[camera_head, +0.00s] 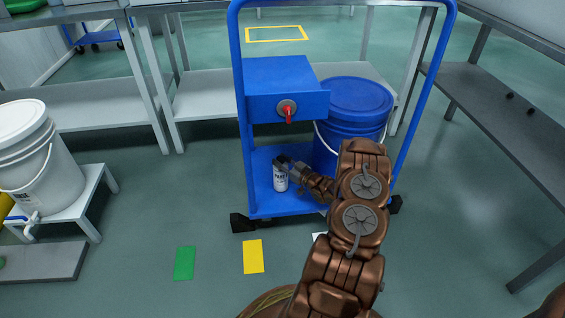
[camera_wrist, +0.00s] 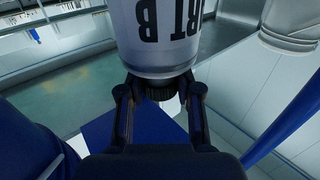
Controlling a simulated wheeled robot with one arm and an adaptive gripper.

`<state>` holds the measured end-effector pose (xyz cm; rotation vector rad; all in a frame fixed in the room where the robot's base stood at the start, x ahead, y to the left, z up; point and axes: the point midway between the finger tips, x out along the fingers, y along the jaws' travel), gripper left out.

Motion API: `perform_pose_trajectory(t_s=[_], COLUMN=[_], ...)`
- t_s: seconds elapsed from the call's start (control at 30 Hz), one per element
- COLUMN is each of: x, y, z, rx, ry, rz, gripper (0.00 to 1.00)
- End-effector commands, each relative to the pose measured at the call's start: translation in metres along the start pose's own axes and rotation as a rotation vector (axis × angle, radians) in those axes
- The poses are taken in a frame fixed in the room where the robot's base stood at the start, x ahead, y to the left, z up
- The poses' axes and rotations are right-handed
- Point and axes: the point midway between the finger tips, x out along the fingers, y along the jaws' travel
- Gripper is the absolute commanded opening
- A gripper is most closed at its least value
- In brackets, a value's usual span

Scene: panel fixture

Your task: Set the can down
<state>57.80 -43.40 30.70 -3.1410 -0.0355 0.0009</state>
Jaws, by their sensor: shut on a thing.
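A small white can with dark lettering (camera_head: 280,178) is at the lower deck of the blue cart (camera_head: 262,208), left of the blue bucket. My gripper (camera_head: 284,163) is shut on the can near its top. In the wrist view the can (camera_wrist: 155,35) fills the top middle, and my gripper's two fingers (camera_wrist: 158,95) are on either side of its dark end. The can looks upright in the head view. I cannot tell whether its bottom touches the deck.
A blue bucket with a lid (camera_head: 352,100) stands on the cart to the right. A blue box with a red knob (camera_head: 285,88) is fixed above the can. A white bucket (camera_head: 38,150) stands on a low stand at left. Yellow (camera_head: 253,257) and green (camera_head: 184,263) floor patches lie in front.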

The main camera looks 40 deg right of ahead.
Motion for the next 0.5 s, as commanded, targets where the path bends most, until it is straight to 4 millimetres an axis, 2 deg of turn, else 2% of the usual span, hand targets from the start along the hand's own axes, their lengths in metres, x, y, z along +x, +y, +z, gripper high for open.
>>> perform_pose_trajectory(t_s=[0.17,0.2,0.4,0.5], x=[0.0001,0.0000,0.0001,0.0001], y=[0.0000,-0.0001,-0.0003,-0.0004], z=[0.0015,0.0018,0.0018,0.0019], rx=[0.000,0.000,0.000,0.000], ry=[0.001,0.001,0.000,0.000], rz=[0.000,0.000,0.000,0.000], gripper=[0.00,0.36,0.57,0.59])
